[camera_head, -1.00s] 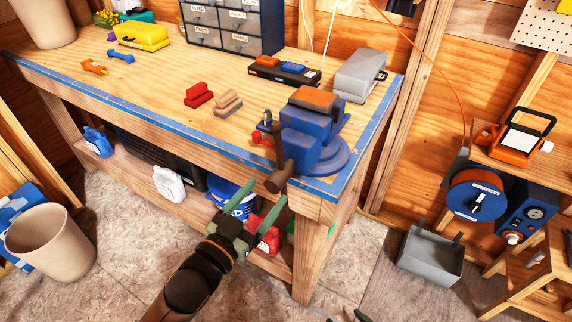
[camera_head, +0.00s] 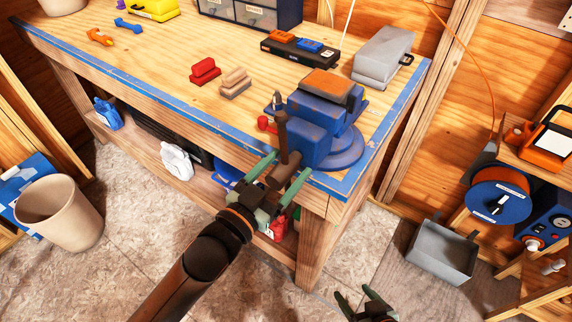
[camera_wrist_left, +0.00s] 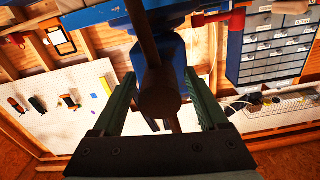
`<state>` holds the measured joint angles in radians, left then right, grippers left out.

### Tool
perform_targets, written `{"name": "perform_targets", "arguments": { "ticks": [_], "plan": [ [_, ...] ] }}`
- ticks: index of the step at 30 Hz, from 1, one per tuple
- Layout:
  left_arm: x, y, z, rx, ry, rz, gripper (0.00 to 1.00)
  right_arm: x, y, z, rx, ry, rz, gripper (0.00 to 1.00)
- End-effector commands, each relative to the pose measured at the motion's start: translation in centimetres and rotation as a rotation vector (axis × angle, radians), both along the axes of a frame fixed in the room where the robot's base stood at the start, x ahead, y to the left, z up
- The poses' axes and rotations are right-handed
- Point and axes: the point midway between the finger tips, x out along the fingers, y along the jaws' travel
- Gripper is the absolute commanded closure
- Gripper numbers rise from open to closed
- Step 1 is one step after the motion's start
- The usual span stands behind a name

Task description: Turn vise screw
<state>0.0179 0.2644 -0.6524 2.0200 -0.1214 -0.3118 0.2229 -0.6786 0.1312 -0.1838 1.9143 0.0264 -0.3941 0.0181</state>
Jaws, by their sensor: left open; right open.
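The blue vise (camera_head: 318,125) is mounted at the front right corner of the workbench, with orange-brown jaw tops. Its dark screw end (camera_head: 280,176) points out over the bench's front edge, and a brown handle bar (camera_head: 283,135) crosses it, standing close to upright. My left gripper (camera_head: 279,178) is open, with its green fingers on either side of the screw end. In the left wrist view the round screw end (camera_wrist_left: 159,93) sits between the open fingers, with visible gaps on both sides. My right gripper (camera_head: 366,304) is open and empty at the bottom edge, low over the floor.
The workbench (camera_head: 150,95) holds red blocks (camera_head: 205,71), tan blocks (camera_head: 235,82) and a grey case (camera_head: 383,57). A red knob (camera_head: 266,123) is beside the vise. A grey bin (camera_head: 442,252) and a beige bucket (camera_head: 60,212) stand on the floor.

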Motion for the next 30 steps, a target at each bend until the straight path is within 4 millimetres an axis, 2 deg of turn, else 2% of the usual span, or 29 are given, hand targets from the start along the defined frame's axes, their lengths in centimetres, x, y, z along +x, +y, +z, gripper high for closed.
{"name": "perform_targets", "arguments": {
  "ticks": [2,22,26,30],
  "plan": [
    [-0.01,-0.01,0.01,0.0,0.0,0.0,0.23,0.0,0.01,0.0,0.0,0.0,0.0,0.23],
    [-0.01,-0.01,0.01,-0.001,-0.001,0.0,0.99,-0.02,0.02,-0.01,0.0,0.0,0.0,0.23],
    [0.0,-0.02,0.03,0.0,-0.001,0.0,1.0,-0.02,0.03,0.02,0.0,0.0,0.0,0.23],
    [0.01,-0.03,0.32,0.058,-0.042,0.0,1.0,-0.02,0.02,0.87,0.0,0.001,0.0,0.23]
  ]
}}
